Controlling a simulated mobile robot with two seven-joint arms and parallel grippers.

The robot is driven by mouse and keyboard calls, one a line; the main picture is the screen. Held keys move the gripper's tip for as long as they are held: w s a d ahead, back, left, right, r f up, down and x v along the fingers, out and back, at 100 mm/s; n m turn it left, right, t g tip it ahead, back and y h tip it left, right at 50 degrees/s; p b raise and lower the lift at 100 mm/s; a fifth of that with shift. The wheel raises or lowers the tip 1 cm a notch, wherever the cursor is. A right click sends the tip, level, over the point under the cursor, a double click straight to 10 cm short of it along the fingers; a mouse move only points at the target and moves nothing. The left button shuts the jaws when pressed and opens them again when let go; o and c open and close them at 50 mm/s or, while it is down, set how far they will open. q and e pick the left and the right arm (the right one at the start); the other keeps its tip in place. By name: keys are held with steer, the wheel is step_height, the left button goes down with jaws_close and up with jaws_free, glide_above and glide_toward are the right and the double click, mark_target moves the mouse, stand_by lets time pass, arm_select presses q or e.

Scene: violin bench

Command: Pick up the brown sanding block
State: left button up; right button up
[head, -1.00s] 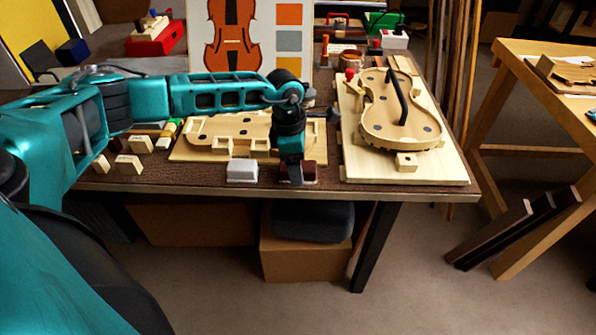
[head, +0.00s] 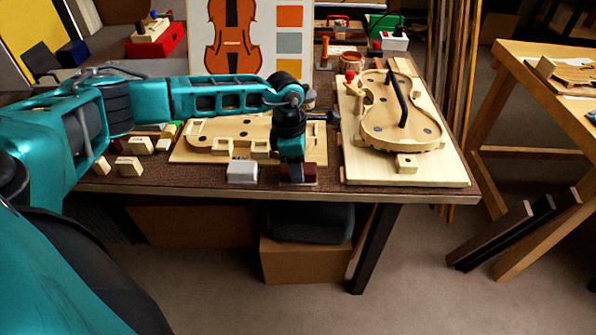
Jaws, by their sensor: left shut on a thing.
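The brown sanding block (head: 311,172) is a small dark reddish-brown block near the front edge of the bench. My left gripper (head: 291,172) points down over it and is shut on it. The gripper and wrist hide much of the block. The block appears to be at bench level; I cannot tell whether it is clear of the surface. My right gripper is not in view.
A grey-white block (head: 242,171) stands just left of the gripper. A wooden violin mould board (head: 190,152) lies behind. A violin body on a pale board (head: 400,175) lies to the right. Small wooden blocks (head: 129,166) lie at the left.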

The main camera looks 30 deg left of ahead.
arm_select(q)
steer(key=shift+r, duration=0.1)
step_height(320, 180, up, 20)
steer(key=p, duration=0.1)
stand_by(0.4)
steer(key=o, duration=0.6)
steer(key=shift+c, duration=0.2)
steer(key=c, duration=0.4)
